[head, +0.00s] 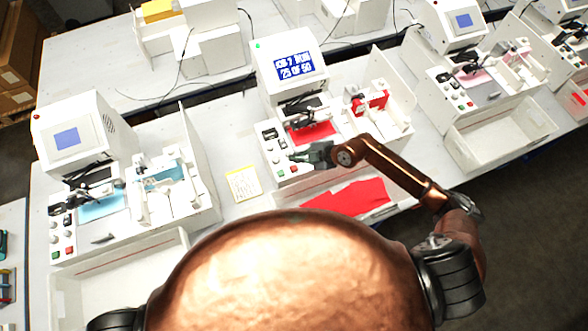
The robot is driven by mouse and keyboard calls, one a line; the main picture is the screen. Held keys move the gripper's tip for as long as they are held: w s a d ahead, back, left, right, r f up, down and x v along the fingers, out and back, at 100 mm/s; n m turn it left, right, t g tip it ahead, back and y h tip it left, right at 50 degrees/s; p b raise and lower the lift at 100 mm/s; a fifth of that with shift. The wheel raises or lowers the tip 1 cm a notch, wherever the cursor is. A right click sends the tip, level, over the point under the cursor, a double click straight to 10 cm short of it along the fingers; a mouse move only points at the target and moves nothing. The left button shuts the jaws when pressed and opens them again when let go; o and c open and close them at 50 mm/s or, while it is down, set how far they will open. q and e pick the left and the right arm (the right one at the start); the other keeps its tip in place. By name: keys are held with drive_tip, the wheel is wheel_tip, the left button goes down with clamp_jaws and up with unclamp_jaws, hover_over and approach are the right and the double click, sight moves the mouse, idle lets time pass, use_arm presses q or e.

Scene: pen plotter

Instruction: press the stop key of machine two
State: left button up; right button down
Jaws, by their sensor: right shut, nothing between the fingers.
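The middle white machine (262,80) has a lit blue screen (295,66) with white text that reads roughly "JOB, RUN, 25 of 50", and a small green light on top. I see no clear number naming it machine two. Its key panel (266,148) has several pale keys, a green key (281,173) and a red key (294,168) at the front. My right gripper (293,157) is shut and empty, its tips over the panel just behind the red key. I cannot tell whether it touches anything. My left gripper is out of view.
A similar machine (75,115) with blue sheet stands left, another (450,55) right. Red sheet lies in the middle machine's front tray (345,197). A yellow note (243,184) lies on the white table (215,130). Thin cables cross the table behind.

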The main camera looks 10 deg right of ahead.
sight(295, 169)
wheel_tip(295, 169, down, 4)
drive_tip(key=b, duration=0.3)
drive_tip(key=shift+r, duration=0.1)
drive_tip(key=shift+f, duration=0.8)
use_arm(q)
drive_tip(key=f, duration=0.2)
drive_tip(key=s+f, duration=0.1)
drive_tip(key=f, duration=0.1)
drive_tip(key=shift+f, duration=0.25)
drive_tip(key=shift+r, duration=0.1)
use_arm(e)
drive_tip(key=shift+f, duration=0.15)
drive_tip(key=shift+f, duration=0.25)
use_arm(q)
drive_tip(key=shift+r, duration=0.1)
use_arm(e)
drive_tip(key=shift+f, duration=0.45)
idle(0.4)
use_arm(q)
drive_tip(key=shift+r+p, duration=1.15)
drive_tip(key=shift+p, duration=0.05)
use_arm(e)
drive_tip(key=shift+r, duration=0.85)
